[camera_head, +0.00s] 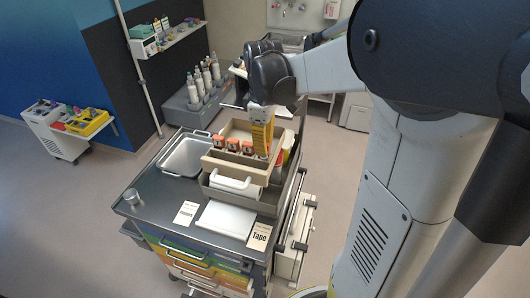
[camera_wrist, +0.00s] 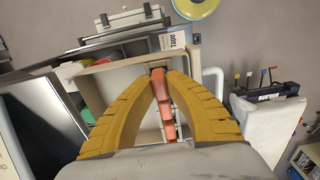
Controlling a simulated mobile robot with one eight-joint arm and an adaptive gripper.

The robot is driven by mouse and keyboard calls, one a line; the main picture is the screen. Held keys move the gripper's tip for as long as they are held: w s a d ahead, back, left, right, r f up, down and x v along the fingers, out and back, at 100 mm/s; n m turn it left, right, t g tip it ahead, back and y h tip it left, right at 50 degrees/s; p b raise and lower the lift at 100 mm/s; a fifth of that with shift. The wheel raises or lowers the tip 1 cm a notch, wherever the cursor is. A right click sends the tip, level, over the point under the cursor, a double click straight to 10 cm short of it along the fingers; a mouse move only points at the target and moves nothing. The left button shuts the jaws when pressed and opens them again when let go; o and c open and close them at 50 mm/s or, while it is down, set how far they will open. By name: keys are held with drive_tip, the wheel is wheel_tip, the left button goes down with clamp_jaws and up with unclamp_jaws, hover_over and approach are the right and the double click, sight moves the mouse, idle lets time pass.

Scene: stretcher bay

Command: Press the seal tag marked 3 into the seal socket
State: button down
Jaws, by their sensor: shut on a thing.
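My gripper (camera_head: 262,148) points down at the beige box (camera_head: 222,163) on the cart, beside a row of several orange-and-white pieces (camera_head: 233,145). In the wrist view its yellow fingers (camera_wrist: 160,78) close around an orange-red piece (camera_wrist: 166,115), which looks like a seal tag. No number can be read on it, so I cannot tell whether it is the tag marked 3. The fingers hide part of it. I cannot make out the seal socket in either view.
A metal tray (camera_head: 184,155) lies left of the box on the dark cart top. Cards, one reading "Tape" (camera_head: 259,236), and a white pad (camera_head: 225,218) lie in front. A small metal cup (camera_head: 131,197) stands at the left corner. Bottles (camera_head: 204,83) stand behind.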

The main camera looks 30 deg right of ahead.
drive_tip(key=shift+r+p, duration=1.3)
drive_tip(key=shift+r, duration=1)
drive_tip(key=shift+f, duration=0.1)
